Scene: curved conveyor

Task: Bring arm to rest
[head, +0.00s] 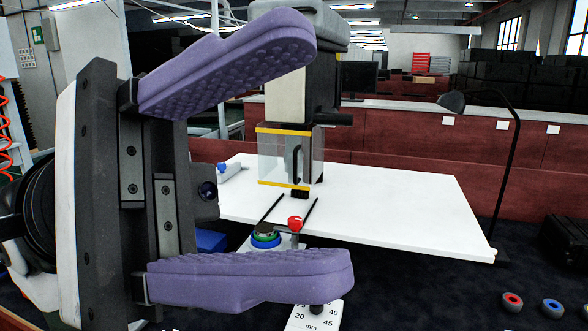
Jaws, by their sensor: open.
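My gripper (272,164) fills the left of the head view, close to the camera. Its two purple padded fingers are spread wide, one above the other, with nothing held between them. The dark gripper body and a small lens on it show at the left. Behind the gap stands a white table (400,205) with a machine (290,155) that has a clear guard with yellow edges. The fingers hide part of the machine and the table's near side.
A red knob (294,223) and a green and blue round part (265,236) show between the fingers. A scale plate (314,318) is partly behind the lower finger. A red ring (512,301) and a blue ring (552,307) lie at lower right. A black lamp (510,150) stands at right.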

